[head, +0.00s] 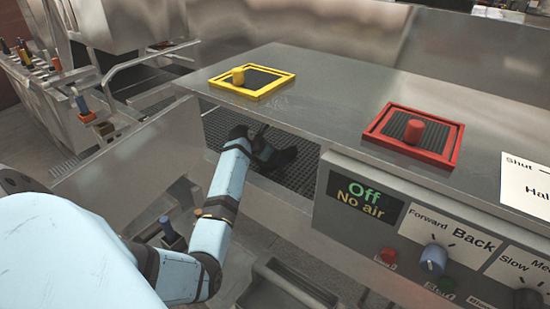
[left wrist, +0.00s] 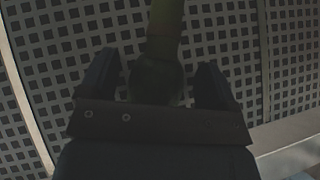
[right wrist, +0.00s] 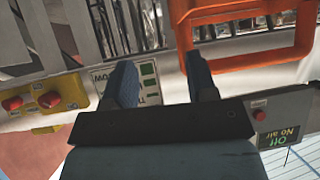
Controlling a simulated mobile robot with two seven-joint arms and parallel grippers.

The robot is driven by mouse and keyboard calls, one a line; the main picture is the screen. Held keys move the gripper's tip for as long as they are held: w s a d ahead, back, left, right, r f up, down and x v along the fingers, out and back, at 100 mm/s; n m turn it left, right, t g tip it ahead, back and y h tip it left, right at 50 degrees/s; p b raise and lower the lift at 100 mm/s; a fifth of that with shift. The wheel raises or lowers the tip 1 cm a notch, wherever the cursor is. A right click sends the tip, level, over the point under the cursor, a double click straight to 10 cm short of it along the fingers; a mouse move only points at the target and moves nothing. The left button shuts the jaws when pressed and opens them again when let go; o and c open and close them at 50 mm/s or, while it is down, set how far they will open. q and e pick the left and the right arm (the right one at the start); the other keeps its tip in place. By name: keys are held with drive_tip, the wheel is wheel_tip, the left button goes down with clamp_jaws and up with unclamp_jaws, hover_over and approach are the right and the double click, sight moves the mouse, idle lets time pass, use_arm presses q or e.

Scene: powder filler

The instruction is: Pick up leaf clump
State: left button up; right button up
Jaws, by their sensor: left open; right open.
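My left gripper (head: 277,156) reaches into a dark recess under the steel counter, over a perforated floor. In the left wrist view its two fingers (left wrist: 155,80) are apart. Between them is a dark olive thing with a rounded end and a stalk (left wrist: 165,35) running up out of the picture; it may be the leaf clump, but the shade makes this hard to tell. Whether the fingers touch it is unclear. No leaf clump shows in the head view. My right gripper (right wrist: 162,82) is open and empty, outside the head view.
The steel counter (head: 310,105) overhangs the recess, with a yellow frame (head: 252,93) and a red frame (head: 370,130) on top. A control panel (head: 430,235) stands right of the opening. An orange frame (right wrist: 245,53) is near my right gripper.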

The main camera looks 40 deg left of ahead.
use_arm(q)
drive_tip(key=shift+c, duration=0.5)
drive_tip(key=shift+r, duration=0.1)
drive_tip(key=c, duration=0.9)
